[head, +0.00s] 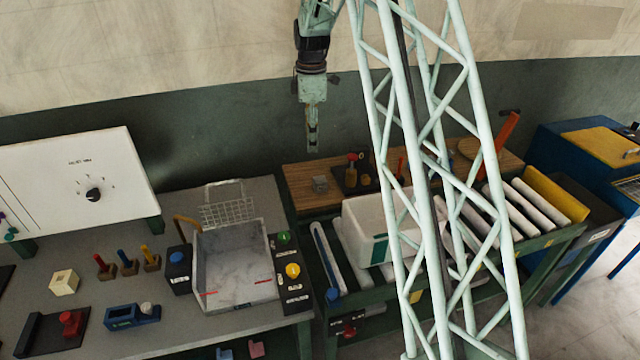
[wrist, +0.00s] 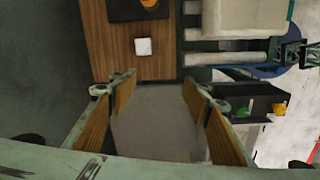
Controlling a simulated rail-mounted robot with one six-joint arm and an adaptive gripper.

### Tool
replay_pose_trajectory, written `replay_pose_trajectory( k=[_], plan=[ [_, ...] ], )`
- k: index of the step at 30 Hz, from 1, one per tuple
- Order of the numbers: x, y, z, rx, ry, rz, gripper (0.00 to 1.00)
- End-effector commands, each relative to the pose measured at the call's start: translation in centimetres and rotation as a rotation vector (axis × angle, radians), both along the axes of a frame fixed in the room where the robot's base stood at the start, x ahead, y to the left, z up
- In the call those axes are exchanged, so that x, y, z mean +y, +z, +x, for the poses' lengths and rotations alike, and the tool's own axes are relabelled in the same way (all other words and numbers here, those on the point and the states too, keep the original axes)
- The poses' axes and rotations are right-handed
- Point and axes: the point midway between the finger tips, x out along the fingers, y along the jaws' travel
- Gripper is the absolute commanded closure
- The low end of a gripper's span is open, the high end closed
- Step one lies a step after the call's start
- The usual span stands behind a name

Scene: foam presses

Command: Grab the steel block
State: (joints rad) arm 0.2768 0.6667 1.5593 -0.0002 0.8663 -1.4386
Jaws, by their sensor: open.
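A small grey block (head: 320,184), which looks like the steel block, sits on the wooden bench top (head: 296,172) at the back. In the wrist view it shows as a pale square block (wrist: 143,46) on the wood, below the black tray in the picture. My gripper (head: 312,148) points down and is above the block's level in the head view, apart from it. In the wrist view my gripper (wrist: 158,82) has its fingers spread wide with nothing between them, and the block lies beyond the fingertips.
A black tray (head: 341,185) with red-topped and dark parts stands right of the block. A white bin (head: 365,224) is in front, with several pale slabs beside it. The grey bench (head: 262,188) at left holds a marble-like box (head: 238,290). My lattice column blocks part of the head view.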

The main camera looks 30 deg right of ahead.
Motion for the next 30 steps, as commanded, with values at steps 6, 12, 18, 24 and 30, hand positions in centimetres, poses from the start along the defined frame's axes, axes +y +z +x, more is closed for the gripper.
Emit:
replay_pose_trajectory(
  k=[6,12,18,24,30],
  plan=[
    [-2.2,-3.5,1.9,0.019,0.066,0.003,0.56],
    [-3.9,-6.8,3.4,0.034,0.127,0.005,0.56],
    [-5.3,-9.4,4.3,0.044,0.173,0.008,0.56],
    [-5.8,-10.5,4.6,0.049,0.194,0.009,0.56],
    [-5.8,-10.5,4.6,0.049,0.196,0.009,0.56]
  ],
)
